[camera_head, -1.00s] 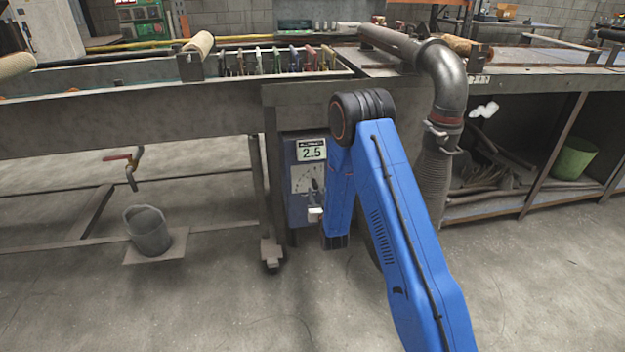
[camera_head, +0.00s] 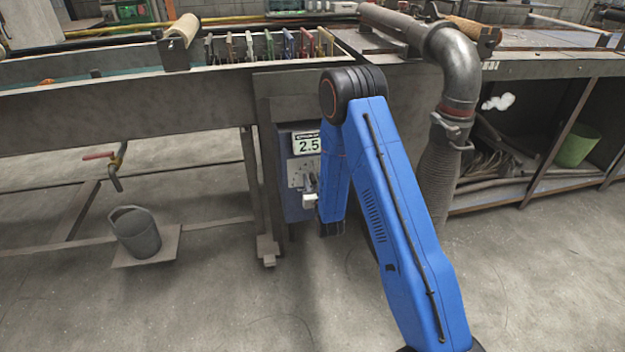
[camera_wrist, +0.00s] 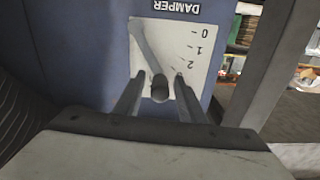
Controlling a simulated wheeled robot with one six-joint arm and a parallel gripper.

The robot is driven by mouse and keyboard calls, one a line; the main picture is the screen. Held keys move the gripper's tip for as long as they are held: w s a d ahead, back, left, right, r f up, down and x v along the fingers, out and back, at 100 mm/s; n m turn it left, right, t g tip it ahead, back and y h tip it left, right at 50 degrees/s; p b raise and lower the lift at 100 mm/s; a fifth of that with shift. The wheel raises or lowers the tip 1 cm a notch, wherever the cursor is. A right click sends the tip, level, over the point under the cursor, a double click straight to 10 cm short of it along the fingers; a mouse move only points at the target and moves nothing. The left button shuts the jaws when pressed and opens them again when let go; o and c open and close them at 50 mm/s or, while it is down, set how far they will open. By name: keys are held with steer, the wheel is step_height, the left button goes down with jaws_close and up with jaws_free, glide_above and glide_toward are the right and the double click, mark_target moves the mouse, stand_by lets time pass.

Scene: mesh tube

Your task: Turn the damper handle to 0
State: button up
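The blue damper box (camera_head: 290,205) stands under the bench edge, with a display (camera_head: 307,144) reading 2.5. Its white dial plate (camera_wrist: 195,65) shows upside down in the wrist view, under the word DAMPER, with 0, 1 and 2 along its right side. The grey damper handle (camera_wrist: 147,48) slants from the plate's upper left down to a round knob end (camera_wrist: 160,92). My gripper (camera_wrist: 159,78) is open, with one finger on each side of the knob and gaps visible. In the head view my blue arm partly hides the box, and the gripper (camera_head: 310,200) is small at the dial.
A corrugated hose (camera_head: 437,185) and metal pipe (camera_head: 455,65) are right of my arm. A bench leg (camera_head: 258,190) stands just left of the box. A grey bucket (camera_head: 136,235) sits on a low plate at the left. The front floor is clear.

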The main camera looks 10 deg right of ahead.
jaws_close()
steer(key=shift+a, duration=0.15)
steer(key=a+f+n, duration=0.4)
steer(key=f+n, duration=0.3)
steer(key=n, duration=0.5)
steer(key=shift+f, duration=0.25)
stand_by(0.4)
steer(key=shift+o, duration=0.9)
jaws_free()
